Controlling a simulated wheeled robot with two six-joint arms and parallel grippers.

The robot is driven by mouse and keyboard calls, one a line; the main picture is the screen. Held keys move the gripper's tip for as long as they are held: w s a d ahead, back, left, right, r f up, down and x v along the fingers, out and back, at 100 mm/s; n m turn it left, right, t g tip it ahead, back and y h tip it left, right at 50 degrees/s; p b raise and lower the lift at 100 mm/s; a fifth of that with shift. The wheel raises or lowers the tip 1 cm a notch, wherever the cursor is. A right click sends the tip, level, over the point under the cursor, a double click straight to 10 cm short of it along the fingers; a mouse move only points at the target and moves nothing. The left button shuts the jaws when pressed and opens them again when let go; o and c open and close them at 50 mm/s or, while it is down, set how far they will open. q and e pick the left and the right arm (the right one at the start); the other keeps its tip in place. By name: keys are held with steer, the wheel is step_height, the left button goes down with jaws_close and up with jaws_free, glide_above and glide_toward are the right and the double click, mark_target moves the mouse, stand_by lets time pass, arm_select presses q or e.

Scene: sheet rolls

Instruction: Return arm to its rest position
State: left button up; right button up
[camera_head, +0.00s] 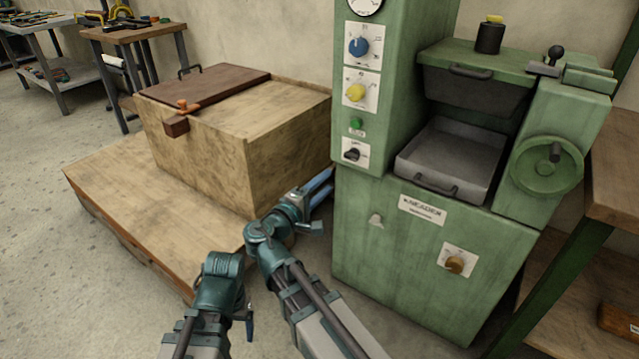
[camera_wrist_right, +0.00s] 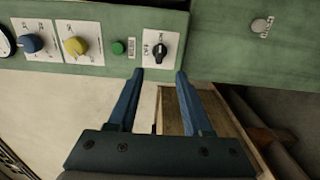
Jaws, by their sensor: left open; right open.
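My right gripper (camera_head: 322,184) reaches in beside the left edge of the green machine, its blue fingers pointing toward the lower control panel. In the right wrist view the gripper (camera_wrist_right: 160,76) is open and empty, its two blue fingers well apart. The black rotary switch (camera_wrist_right: 159,49) shows just beyond and between the fingertips; contact cannot be made out. It also shows in the head view (camera_head: 352,154). My left gripper (camera_head: 249,318) is low in the head view, left of the right arm. Most of it is hidden behind its own wrist, and nothing shows held in it.
The green machine (camera_head: 430,265) stands close to the right gripper, with a grey tray (camera_head: 452,158) and a handwheel (camera_head: 546,166). A wooden box (camera_head: 245,140) on a low wooden platform (camera_head: 130,195) stands left of it. Bare floor (camera_head: 50,250) is open at the left.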

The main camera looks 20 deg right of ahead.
stand_by(0.4)
steer(key=s+a+f+m+g+y+p, duration=0.25)
steer(key=s+f+g+y, duration=0.45)
steer(key=f, duration=0.5)
steer(key=s+a+f+m+g+y+p, duration=0.15)
steer(key=s+a+f+g+y, duration=0.35)
steer(key=s+a, duration=0.75)
step_height(320, 180, up, 37)
steer(key=t+y+p, duration=0.1)
steer(key=p, duration=3.7)
steer(key=shift+w+a, duration=0.15)
steer(key=shift+a, duration=0.05)
